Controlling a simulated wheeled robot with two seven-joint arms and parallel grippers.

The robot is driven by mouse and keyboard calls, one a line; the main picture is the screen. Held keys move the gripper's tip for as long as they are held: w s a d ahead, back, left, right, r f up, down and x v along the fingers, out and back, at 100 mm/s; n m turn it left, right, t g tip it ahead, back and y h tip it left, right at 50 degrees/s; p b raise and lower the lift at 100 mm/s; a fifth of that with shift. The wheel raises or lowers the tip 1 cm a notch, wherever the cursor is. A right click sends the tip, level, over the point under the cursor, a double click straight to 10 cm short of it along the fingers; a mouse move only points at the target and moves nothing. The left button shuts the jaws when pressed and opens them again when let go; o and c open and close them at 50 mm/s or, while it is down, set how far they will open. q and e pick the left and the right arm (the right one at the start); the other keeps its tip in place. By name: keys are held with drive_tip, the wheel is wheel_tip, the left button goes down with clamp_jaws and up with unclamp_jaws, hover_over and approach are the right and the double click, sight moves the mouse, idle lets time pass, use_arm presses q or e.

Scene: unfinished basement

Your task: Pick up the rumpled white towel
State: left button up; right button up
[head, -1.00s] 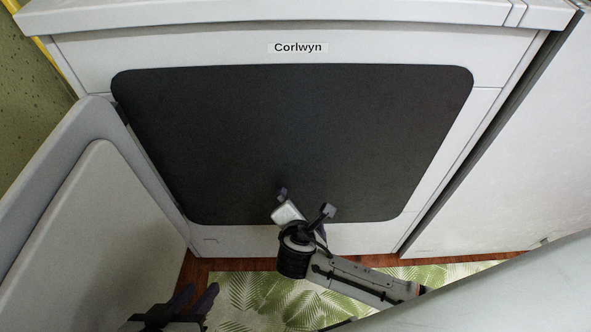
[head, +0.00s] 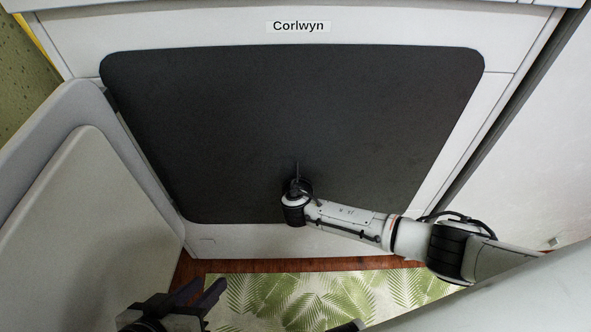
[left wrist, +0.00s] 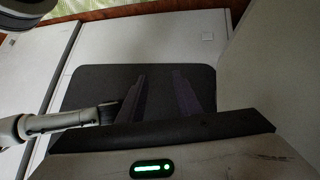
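No white towel shows in either view. A white appliance labelled Corlwyn (head: 297,26) fills the head view, with a dark rounded area (head: 290,110) in its front that looks like an opening; nothing can be made out in it. My left gripper (head: 203,289) is low in the head view, its two dark fingers apart and empty. In the left wrist view its fingers (left wrist: 160,95) stand apart before the dark area. My right gripper (head: 297,170) is at the lower middle of the dark area, pointing away, its fingers mostly hidden behind its wrist.
A pale door-like panel (head: 85,210) stands swung out at the left, close to my left gripper. A leaf-patterned rug (head: 270,295) lies on the brown wooden floor in front. A white surface (head: 540,130) stands to the right of the appliance.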

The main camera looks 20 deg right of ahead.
drive_tip(key=shift+b+x, duration=0.5)
drive_tip(key=shift+x, duration=0.6)
use_arm(q)
drive_tip(key=shift+w+d+r, duration=0.15)
drive_tip(key=shift+d+r, duration=0.3)
drive_tip(key=shift+r, duration=0.15)
use_arm(e)
drive_tip(key=c, duration=1.2)
